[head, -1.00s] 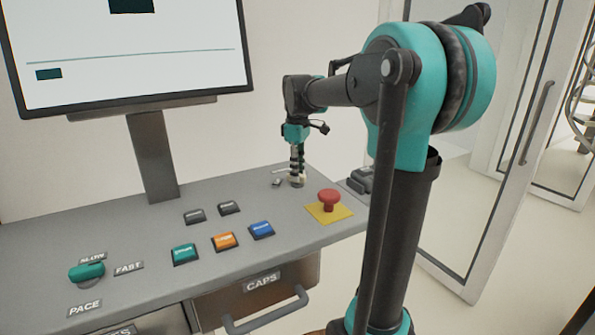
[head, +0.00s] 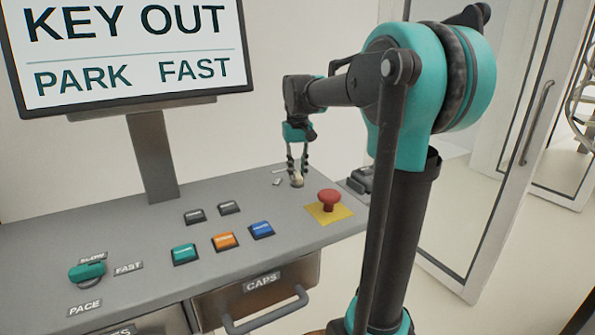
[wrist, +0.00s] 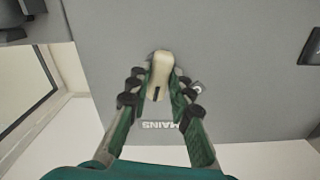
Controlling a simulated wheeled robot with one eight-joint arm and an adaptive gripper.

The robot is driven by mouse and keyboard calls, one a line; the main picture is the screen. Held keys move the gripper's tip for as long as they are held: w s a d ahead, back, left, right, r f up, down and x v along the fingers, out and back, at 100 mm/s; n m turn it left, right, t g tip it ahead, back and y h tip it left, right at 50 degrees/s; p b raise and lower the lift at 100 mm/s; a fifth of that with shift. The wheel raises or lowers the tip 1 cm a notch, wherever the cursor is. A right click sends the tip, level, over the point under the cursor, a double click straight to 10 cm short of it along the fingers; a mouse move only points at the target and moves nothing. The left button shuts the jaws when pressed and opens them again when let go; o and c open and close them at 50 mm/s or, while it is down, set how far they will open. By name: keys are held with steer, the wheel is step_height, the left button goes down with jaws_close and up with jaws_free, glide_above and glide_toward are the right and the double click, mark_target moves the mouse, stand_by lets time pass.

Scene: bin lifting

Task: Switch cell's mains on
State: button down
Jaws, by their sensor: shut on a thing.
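The mains switch is a cream knob (wrist: 160,72) on the grey console top, and a MAINS label (wrist: 158,124) shows beside it in the wrist view, upside down. In the head view the knob (head: 296,181) is small, under my gripper (head: 297,170) at the far right of the console. In the wrist view my gripper (wrist: 160,85) points down, with its dark-padded fingers on either side of the knob, shut on it. The screen (head: 130,50) reads KEY OUT, PARK and FAST.
A red mushroom button (head: 329,198) on a yellow plate (head: 329,213) stands close to the right of the knob. A small metal fitting (wrist: 197,88) is beside my fingers. Several push buttons and a green pace knob (head: 87,271) are further left.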

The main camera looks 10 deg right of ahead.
mark_target(298, 174)
steer(key=m, duration=0.6)
steer(key=shift+m, duration=0.3)
stand_by(0.4)
steer(key=c, duration=1.4)
jaws_free()
steer(key=shift+o, duration=0.2)
step_height(298, 174, up, 12)
